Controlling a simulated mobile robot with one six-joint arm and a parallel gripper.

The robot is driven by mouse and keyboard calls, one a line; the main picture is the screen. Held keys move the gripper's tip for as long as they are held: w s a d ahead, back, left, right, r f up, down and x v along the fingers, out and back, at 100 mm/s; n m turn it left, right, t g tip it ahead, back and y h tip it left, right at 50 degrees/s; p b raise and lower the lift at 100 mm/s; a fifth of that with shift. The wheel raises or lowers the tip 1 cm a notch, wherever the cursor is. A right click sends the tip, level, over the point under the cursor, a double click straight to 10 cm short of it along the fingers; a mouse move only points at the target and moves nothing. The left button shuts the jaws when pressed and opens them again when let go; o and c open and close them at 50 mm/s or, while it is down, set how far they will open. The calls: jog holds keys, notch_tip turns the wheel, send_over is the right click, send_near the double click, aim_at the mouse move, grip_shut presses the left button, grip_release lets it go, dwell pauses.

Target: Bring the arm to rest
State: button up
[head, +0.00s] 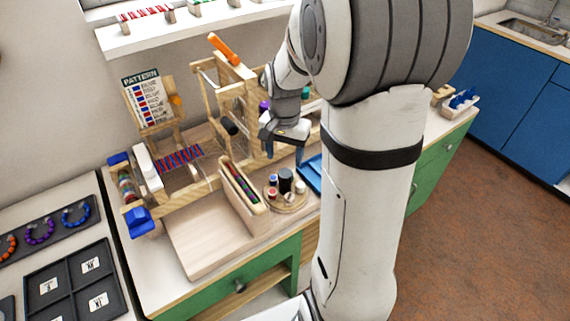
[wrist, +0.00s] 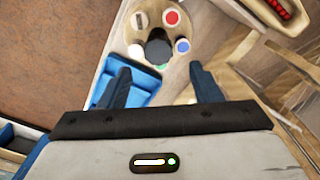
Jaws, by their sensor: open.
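My gripper (head: 285,150) hangs at the end of my arm above the right part of the workbench, fingers pointing down. In the wrist view my gripper (wrist: 158,85) shows two blue fingers spread apart with nothing between them. Beyond the fingers lies a round wooden tray (wrist: 191,25) with a dark cylinder (wrist: 158,50) and small coloured pieces. The same round tray (head: 294,205) shows in the head view, below and in front of my gripper. My gripper appears apart from everything under it.
A wooden frame (head: 240,122) with an orange handle (head: 223,48) stands close left of my gripper. A blue tray (head: 310,174) lies near the round tray. A pattern card (head: 148,97) stands at the back left. A dark sorting tray (head: 75,285) lies on the left table. Brown floor (head: 490,220) is open at right.

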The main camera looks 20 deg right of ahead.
jog(key=shift+r, duration=0.65)
jog(key=s+a+r+n+t, duration=0.1)
jog(key=s+a+r+n, duration=0.2)
jog(key=s, duration=0.4)
jog(key=s+a+r+n+t, duration=0.2)
jog(key=s+a+r+n, duration=0.1)
jog(key=s, duration=0.5)
jog(key=a+n, duration=0.1)
jog(key=n, duration=0.1)
jog(key=shift+a+r+n, duration=0.3)
jog(key=shift+n, duration=0.1)
jog(key=shift+s, duration=0.1)
jog(key=shift+c, duration=0.4)
